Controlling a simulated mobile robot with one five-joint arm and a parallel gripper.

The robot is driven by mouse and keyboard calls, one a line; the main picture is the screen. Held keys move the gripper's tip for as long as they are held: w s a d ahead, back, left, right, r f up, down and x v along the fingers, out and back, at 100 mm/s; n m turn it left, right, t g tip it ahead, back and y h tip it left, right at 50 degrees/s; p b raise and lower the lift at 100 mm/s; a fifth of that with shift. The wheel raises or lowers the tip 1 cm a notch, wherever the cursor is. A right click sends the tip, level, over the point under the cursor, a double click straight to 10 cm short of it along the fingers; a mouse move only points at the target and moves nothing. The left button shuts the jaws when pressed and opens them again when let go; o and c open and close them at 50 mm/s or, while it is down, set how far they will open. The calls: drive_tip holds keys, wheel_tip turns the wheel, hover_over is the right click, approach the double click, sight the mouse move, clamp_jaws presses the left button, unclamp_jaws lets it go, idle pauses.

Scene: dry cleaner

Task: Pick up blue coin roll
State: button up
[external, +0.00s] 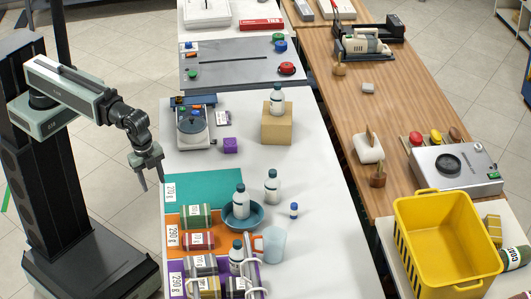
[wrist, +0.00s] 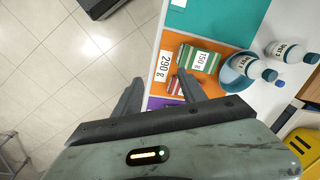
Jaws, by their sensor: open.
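My gripper (external: 150,176) hangs open and empty just off the left edge of the white table. In the wrist view its two fingers (wrist: 158,88) are apart, with floor and the mat edge beyond them. I cannot make out a clearly blue coin roll. A green striped roll (external: 197,216) and a red roll (external: 198,240) lie on the orange mat (external: 174,220); the green roll also shows in the wrist view (wrist: 199,58). Greyish and yellowish rolls (external: 204,265) lie on the purple mat (external: 177,276), partly hidden by a bottle.
A teal mat (external: 205,186) is bare. White bottles (external: 272,187), a blue bowl (external: 243,218) with a bottle in it and a pale mug (external: 271,246) stand right of the rolls. A scale (external: 194,128) and wooden block (external: 277,124) stand farther back. A yellow crate (external: 445,240) is far right.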

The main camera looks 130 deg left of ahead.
drive_tip(key=w+a+f+m+t+y+b, duration=0.1)
drive_tip(key=w+a+f+m+y+b, duration=0.25)
drive_tip(key=w+a+m+b, duration=0.65)
drive_tip(key=w+a+f+m+t+y+b, duration=0.25)
drive_tip(key=w+a+m+y+b, duration=0.2)
drive_tip(key=w+a, duration=0.6)
drive_tip(key=m+y+b, duration=0.3)
drive_tip(key=y+b, duration=0.1)
drive_tip(key=b, duration=1.2)
approach(294, 209)
drive_tip(key=x, duration=0.3)
drive_tip(key=shift+s+f+g, duration=0.1)
drive_tip(key=shift+f+g, duration=0.05)
drive_tip(key=shift+g, duration=0.1)
drive_tip(key=shift+s+a+f, duration=0.1)
drive_tip(key=shift+a+f, duration=0.15)
drive_tip(key=shift+f, duration=0.05)
drive_tip(key=shift+r, duration=0.1)
drive_tip(key=b+x, duration=0.3)
drive_tip(key=x, duration=0.4)
drive_tip(key=shift+a+f, duration=0.3)
drive_tip(key=shift+a, duration=0.05)
drive_tip(key=shift+r, duration=0.15)
clamp_jaws()
